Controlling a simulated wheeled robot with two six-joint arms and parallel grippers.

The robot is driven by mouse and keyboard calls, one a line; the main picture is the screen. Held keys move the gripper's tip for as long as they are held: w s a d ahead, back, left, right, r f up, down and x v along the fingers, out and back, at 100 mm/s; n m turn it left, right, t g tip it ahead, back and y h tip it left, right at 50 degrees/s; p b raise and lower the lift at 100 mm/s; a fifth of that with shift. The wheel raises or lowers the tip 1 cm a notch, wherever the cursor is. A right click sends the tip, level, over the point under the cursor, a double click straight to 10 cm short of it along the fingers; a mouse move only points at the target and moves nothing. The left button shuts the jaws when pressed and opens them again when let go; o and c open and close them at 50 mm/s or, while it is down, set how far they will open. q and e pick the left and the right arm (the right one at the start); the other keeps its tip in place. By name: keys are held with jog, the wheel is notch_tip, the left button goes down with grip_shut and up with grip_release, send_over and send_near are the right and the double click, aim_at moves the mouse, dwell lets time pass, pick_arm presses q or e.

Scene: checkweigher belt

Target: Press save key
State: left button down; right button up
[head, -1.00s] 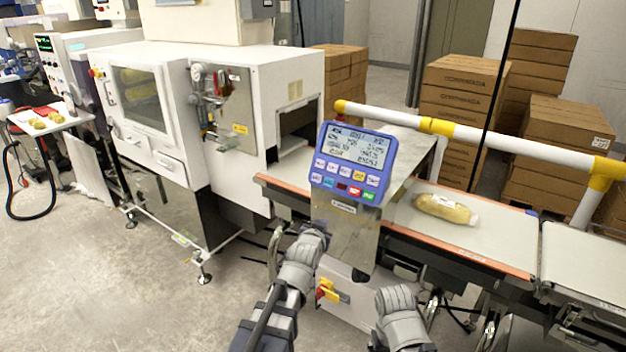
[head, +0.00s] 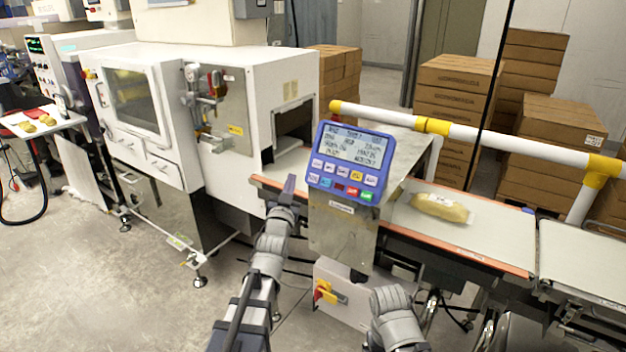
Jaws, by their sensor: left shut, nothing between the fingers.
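The key labels are too small to read, so I cannot tell which is the save key. My left gripper (head: 289,184) is shut and empty, just left of the panel's lower left corner and apparently apart from it. My right arm shows at the bottom, below the panel; its gripper is not visible.
A wrapped yellowish pack (head: 440,207) lies on the belt (head: 480,240) right of the panel. A white and yellow guard rail (head: 490,137) runs behind it. A white machine (head: 215,110) stands at left. Cardboard boxes (head: 455,85) are stacked behind.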

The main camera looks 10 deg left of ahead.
pick_arm(q)
jog(key=b, duration=0.3)
send_near(311, 173)
notch_tip(311, 173, up, 3)
jog(key=w+a, duration=0.2)
jog(key=shift+w+d+f+b, duration=0.2)
jog(key=shift+w+d, duration=0.1)
jog(key=shift+w, duration=0.2)
jog(key=shift+w+d+f+b, duration=0.2)
jog(key=shift+w+d+f, duration=0.05)
jog(key=shift+w, duration=0.25)
jog(key=shift+w, duration=0.1)
dwell(0.9)
jog(key=shift+w+d+f, duration=0.15)
jog(key=shift+w+f, duration=0.05)
jog(key=shift+w, duration=0.05)
jog(key=shift+w+d+f+b, duration=0.15)
jog(key=shift+w+b, duration=0.2)
dwell(0.8)
jog(key=shift+s, duration=0.1)
jog(key=shift+s+a+r+p, duration=0.25)
jog(key=shift+s+r+p, duration=0.1)
jog(key=shift+s, duration=0.25)
